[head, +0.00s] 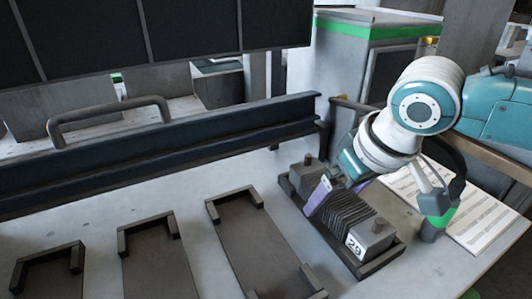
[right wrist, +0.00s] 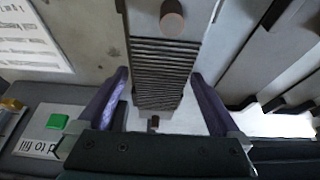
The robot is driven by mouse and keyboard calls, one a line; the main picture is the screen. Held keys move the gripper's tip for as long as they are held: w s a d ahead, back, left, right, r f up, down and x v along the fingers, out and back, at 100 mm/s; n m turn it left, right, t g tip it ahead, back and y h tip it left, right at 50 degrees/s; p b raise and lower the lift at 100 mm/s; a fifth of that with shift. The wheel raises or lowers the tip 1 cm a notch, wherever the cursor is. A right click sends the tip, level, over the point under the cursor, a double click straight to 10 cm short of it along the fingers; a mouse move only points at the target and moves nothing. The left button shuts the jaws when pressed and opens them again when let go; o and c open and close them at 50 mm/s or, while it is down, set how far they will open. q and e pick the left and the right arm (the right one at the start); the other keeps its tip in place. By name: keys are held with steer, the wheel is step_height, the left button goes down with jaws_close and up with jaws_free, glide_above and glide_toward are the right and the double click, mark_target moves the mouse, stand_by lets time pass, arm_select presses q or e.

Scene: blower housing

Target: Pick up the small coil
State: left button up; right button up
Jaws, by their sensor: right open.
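The small coil (head: 350,215) is a dark grey ribbed block with a pale end block, a round knob at each end and a "29" label. It lies in a dark tray (head: 285,190) on the grey table, right of centre in the head view. In the right wrist view the coil (right wrist: 163,65) runs up the middle. My right gripper (head: 338,190) is over the coil's far half, open. Its purple fingers (right wrist: 160,88) stand one on each side of the ribs, with a gap showing on both sides. My left gripper is not in view.
Three empty dark holders, one of them here (head: 245,238), stand left of the coil on the table (head: 95,222). A dark rail (head: 160,155) runs along the back. A printed sheet (head: 480,222) and a green-banded cylinder (head: 437,222) are at the right.

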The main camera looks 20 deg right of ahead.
steer(key=shift+w+f, duration=0.1)
steer(key=shift+f, duration=0.05)
jaws_close()
stand_by(0.8)
